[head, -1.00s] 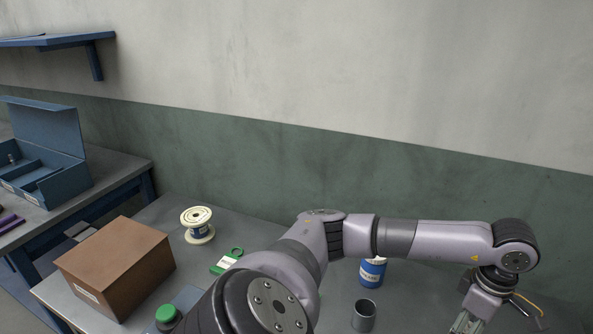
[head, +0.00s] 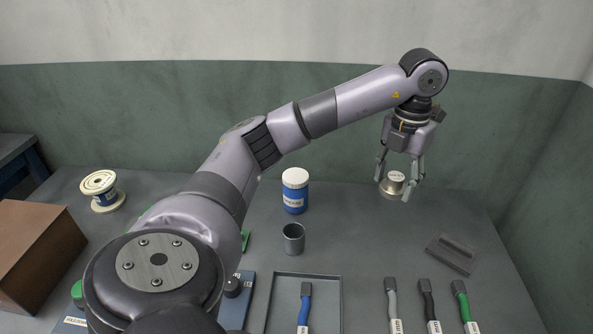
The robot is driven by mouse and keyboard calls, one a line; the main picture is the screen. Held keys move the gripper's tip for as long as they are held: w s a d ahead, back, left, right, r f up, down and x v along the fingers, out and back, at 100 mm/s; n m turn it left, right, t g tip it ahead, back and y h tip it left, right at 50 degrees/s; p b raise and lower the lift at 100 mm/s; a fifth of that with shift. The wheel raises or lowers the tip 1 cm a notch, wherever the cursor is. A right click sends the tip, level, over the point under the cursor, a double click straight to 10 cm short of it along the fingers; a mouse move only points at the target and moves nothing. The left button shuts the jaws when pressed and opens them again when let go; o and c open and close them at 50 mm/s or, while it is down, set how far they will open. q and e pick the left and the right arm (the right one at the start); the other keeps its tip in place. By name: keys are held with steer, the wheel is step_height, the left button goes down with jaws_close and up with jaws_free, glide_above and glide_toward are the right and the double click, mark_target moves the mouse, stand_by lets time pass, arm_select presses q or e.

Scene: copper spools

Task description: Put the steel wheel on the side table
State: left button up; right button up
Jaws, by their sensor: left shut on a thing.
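The steel wheel (head: 393,188) looks like a short round metal piece with a pale, labelled top. It is at the back right of the bench in the head view. My left gripper (head: 397,184) points down with its fingers on either side of it and is shut on it. I cannot tell clearly whether the wheel is clear of the bench top. The side table (head: 14,148) shows only as a grey corner with a blue leg at the far left edge. My right gripper is out of view.
On the bench (head: 350,250) stand a blue jar (head: 295,198), a grey cup (head: 293,240), a cream spool (head: 103,190) and a brown box (head: 35,255). A tray (head: 340,300), several labelled handled tools and a dark block (head: 452,253) lie in front. My left arm hides the middle left.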

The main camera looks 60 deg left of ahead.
arm_select(q)
steer(key=shift+f, duration=0.4)
steer(key=b, duration=0.3)
glide_above(376, 249)
step_height(376, 249, down, 9)
step_height(376, 249, down, 5)
steer(key=shift+s+r+p, duration=0.15)
steer(key=shift+r+p, duration=0.05)
steer(key=shift+p, duration=0.25)
step_height(376, 249, down, 5)
steer(key=shift+f, duration=0.25)
steer(key=shift+f, duration=0.1)
steer(key=o, duration=1.5)
